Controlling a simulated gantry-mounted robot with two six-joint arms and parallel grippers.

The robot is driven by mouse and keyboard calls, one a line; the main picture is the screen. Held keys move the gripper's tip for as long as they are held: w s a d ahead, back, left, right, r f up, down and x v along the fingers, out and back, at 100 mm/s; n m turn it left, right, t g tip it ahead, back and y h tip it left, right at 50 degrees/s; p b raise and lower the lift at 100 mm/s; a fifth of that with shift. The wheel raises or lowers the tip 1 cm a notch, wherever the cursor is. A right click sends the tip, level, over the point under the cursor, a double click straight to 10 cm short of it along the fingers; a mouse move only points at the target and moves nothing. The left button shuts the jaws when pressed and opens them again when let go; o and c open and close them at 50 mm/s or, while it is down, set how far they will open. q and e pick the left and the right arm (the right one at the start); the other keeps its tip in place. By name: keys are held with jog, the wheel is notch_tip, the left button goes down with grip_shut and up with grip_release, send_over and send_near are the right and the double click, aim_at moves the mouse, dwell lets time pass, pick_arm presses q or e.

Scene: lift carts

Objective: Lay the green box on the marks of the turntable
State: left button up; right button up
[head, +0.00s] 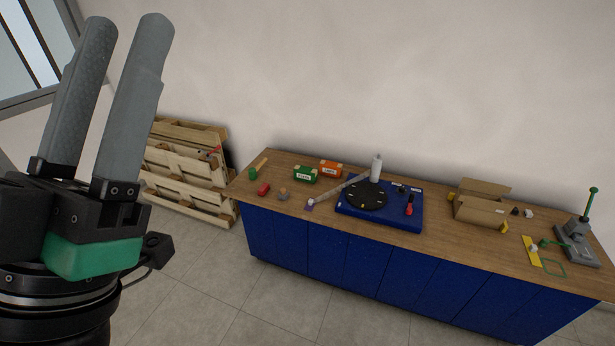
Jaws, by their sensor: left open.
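The green box (306,174) lies on the wooden bench top, left of the turntable, with a white label on its front. The black round turntable (367,195) sits on a blue base plate (385,222) and carries small light marks; nothing lies on it. My left gripper (129,38) is large in the left foreground, fingers pointing up, open and empty, far from the box. My right gripper is not in view.
An orange box (331,168) stands just behind the green one. A white cylinder (376,168) rises behind the turntable. A cardboard box (480,208) and a lever press (578,240) stand on the right of the bench (450,250). Wooden pallets (184,160) lean at the wall.

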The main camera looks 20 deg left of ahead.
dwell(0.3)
pick_arm(q)
jog(key=o, duration=0.8)
